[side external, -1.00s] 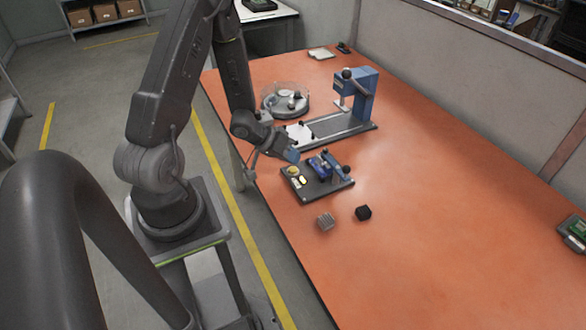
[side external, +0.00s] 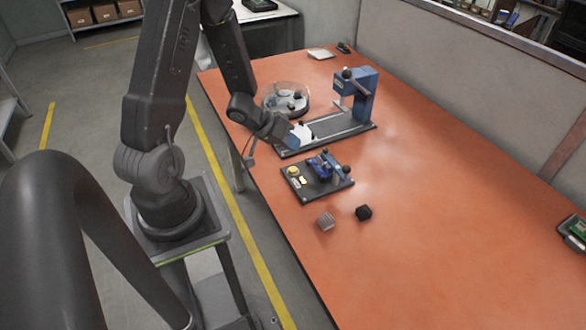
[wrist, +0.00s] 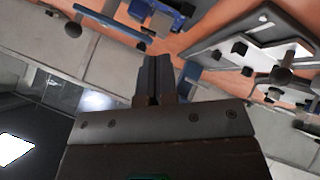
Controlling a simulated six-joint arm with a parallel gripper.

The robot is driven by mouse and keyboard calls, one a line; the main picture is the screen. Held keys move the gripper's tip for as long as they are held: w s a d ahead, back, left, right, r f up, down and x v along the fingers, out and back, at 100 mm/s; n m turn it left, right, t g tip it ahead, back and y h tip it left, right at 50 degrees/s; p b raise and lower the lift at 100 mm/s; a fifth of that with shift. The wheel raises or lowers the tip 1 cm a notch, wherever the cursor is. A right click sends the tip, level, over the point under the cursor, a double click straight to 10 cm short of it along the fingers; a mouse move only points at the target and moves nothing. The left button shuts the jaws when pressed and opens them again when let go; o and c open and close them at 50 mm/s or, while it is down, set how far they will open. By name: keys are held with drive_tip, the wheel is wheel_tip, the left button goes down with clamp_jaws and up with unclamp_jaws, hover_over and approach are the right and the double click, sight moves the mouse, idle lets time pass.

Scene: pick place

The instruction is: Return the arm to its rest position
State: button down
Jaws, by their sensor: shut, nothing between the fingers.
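My gripper (side external: 297,139) is in the side external view, raised above the left side of the orange table (side external: 420,215), close to the blue press. In the wrist view my gripper (wrist: 155,60) shows its two fingers together with nothing between them. The small black fixture plate (side external: 330,188) with a blue clamp lies on the table nearer the camera than my gripper, apart from it.
A blue press (side external: 365,95) on a dark base stands behind my gripper. A round clear dish (side external: 284,97) with dark and white parts is beside it. A grey block (side external: 326,221) and a black block (side external: 363,212) lie in front. The table's right side is mostly clear.

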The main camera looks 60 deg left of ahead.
drive_tip(key=w+d+r+m+y, duration=0.1)
drive_tip(key=d+r+m+y, duration=0.15)
drive_tip(key=r+y, duration=0.9)
drive_tip(key=s+d+r+m+g+h, duration=0.3)
drive_tip(key=s+d+r+h, duration=0.5)
drive_tip(key=s+d+r, duration=0.5)
drive_tip(key=shift+s+d+h, duration=0.3)
drive_tip(key=shift+d+h, duration=0.05)
drive_tip(key=shift+d, duration=0.65)
